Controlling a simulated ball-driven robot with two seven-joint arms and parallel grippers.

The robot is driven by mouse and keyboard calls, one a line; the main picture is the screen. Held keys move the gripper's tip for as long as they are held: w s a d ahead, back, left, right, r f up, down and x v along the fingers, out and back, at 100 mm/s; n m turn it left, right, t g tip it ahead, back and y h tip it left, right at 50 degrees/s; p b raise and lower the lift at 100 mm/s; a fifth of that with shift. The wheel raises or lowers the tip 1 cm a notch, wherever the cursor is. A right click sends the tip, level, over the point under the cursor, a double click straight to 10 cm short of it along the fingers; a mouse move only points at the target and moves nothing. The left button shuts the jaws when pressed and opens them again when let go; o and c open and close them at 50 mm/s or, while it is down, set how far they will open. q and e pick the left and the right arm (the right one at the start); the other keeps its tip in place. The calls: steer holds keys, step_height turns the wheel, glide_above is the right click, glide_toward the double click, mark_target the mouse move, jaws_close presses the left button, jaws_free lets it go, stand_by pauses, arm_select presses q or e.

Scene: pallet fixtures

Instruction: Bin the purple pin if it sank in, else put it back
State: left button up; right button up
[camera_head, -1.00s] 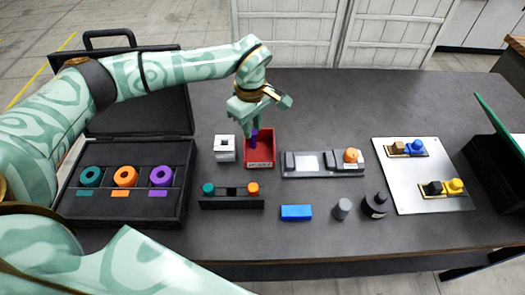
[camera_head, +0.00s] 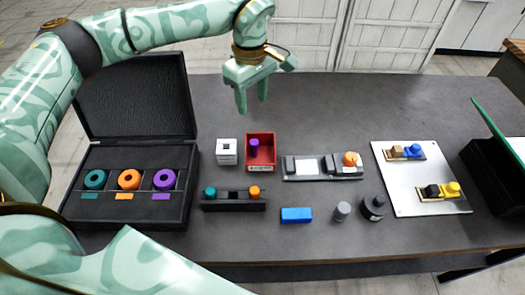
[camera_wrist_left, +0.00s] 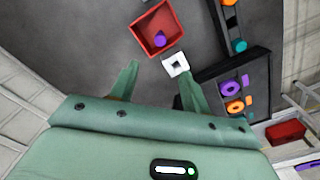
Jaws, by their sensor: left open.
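The purple pin (camera_head: 254,145) stands inside the red bin (camera_head: 272,155), near its left side. In the left wrist view the purple pin (camera_wrist_left: 159,40) also shows inside the red bin (camera_wrist_left: 139,40). My left gripper (camera_head: 253,108) is open and empty, raised above and behind the bin. In the left wrist view its two fingers (camera_wrist_left: 155,80) are apart with nothing between them. A white block with a square hole (camera_head: 227,151) stands just left of the bin. A black rack (camera_head: 233,203) in front holds a teal pin (camera_head: 210,192) and an orange pin (camera_head: 254,191), with an empty middle place.
An open black case (camera_head: 127,218) at left holds teal, orange and purple rings. A grey fixture with an orange knob (camera_head: 350,159), a blue block (camera_head: 296,215), grey and black cylinders and a metal plate (camera_head: 400,180) lie rightward. The back table is clear.

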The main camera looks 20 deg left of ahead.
arm_select(q)
step_height(320, 180, up, 6)
steer(key=shift+f, duration=0.25)
steer(key=shift+r+p, duration=0.1)
steer(key=shift+p, duration=0.25)
